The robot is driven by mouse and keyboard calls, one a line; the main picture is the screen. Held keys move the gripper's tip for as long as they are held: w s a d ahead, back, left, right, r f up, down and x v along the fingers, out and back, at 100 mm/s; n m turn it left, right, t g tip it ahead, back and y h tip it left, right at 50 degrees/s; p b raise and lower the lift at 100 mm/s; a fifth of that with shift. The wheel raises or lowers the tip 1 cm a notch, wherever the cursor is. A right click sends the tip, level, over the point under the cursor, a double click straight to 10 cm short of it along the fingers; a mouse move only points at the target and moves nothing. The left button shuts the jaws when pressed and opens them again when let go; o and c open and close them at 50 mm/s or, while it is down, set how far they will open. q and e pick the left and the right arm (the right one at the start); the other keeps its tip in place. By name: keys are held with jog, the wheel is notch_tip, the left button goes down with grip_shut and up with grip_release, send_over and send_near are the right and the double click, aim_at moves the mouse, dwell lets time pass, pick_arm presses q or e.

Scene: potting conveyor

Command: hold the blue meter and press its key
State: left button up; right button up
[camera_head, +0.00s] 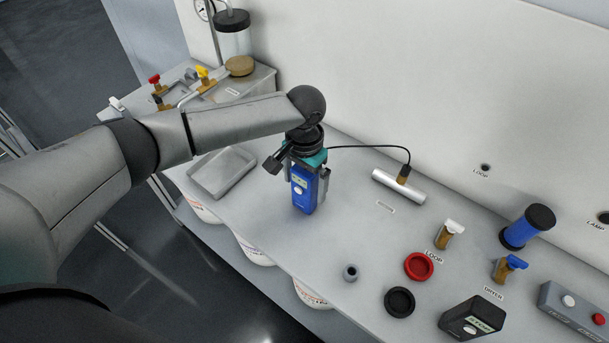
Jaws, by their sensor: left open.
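The blue meter (304,192) stands upright on the grey bench, with a small greenish display and a pale key (299,190) on its front. My left gripper (310,175) is above it, pointing down, with its fingers open on either side of the meter's upper part. I cannot tell whether a finger touches the meter. My right gripper is not in view.
A grey tray (197,184) lies left of the meter. To the right are a red ring (418,266), a black ring (399,302), a blue cylinder (526,228), valves, a black box (471,318) and a button box (574,309). The bench just before the meter is clear.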

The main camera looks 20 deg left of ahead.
pick_arm(q)
jog(key=shift+c, duration=0.2)
jog(key=c, duration=1.5)
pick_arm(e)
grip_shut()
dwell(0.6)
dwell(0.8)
